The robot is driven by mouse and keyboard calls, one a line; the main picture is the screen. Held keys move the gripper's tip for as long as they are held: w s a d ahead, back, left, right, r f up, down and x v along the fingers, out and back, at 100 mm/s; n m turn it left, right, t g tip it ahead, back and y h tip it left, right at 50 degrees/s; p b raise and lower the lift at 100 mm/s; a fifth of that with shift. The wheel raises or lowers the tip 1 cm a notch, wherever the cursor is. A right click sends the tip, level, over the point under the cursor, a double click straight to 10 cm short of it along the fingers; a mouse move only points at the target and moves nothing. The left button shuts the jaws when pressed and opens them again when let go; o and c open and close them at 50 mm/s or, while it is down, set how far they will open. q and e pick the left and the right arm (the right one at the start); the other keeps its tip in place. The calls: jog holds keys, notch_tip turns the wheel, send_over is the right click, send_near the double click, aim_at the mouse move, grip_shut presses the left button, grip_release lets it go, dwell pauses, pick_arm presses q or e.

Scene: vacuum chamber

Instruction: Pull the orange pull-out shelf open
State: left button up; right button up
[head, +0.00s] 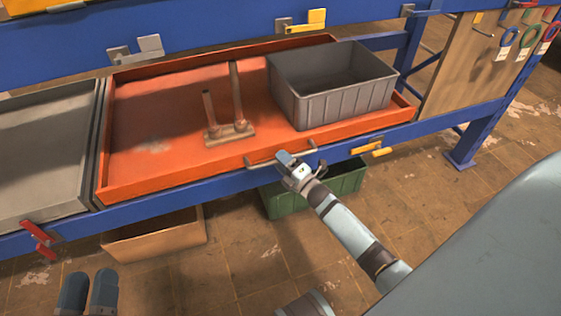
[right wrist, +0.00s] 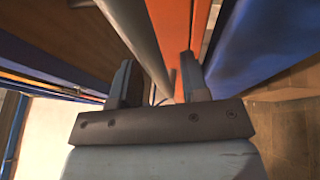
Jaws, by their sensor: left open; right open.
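The orange pull-out shelf (head: 170,165) sits in the blue rack in the head view, with a pale bar handle (head: 262,163) on its front edge. A grey crate (head: 330,108) and a wooden block with two upright pegs (head: 230,132) stand on it. My right gripper (head: 287,160) is open at the handle. In the right wrist view its fingers (right wrist: 158,85) are apart, with the grey handle bar (right wrist: 140,35) and the orange shelf edge (right wrist: 168,40) running between them; contact is unclear. My left gripper (head: 88,290) is open and empty at the bottom left, away from the shelf.
A blue rack beam (head: 210,188) runs under the shelf front, with a yellow latch (head: 370,148) and a red latch (head: 40,240). A grey shelf (head: 45,155) adjoins at left. A green crate (head: 345,180) and a brown box (head: 155,240) sit below. The floor in front is largely clear.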

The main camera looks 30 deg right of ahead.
pick_arm(q)
jog(key=shift+f, duration=0.15)
pick_arm(e)
jog(key=shift+w+a+r, duration=0.1)
jog(key=shift+w, duration=0.35)
jog(key=shift+c, duration=0.2)
grip_shut()
jog(key=shift+s, duration=0.15)
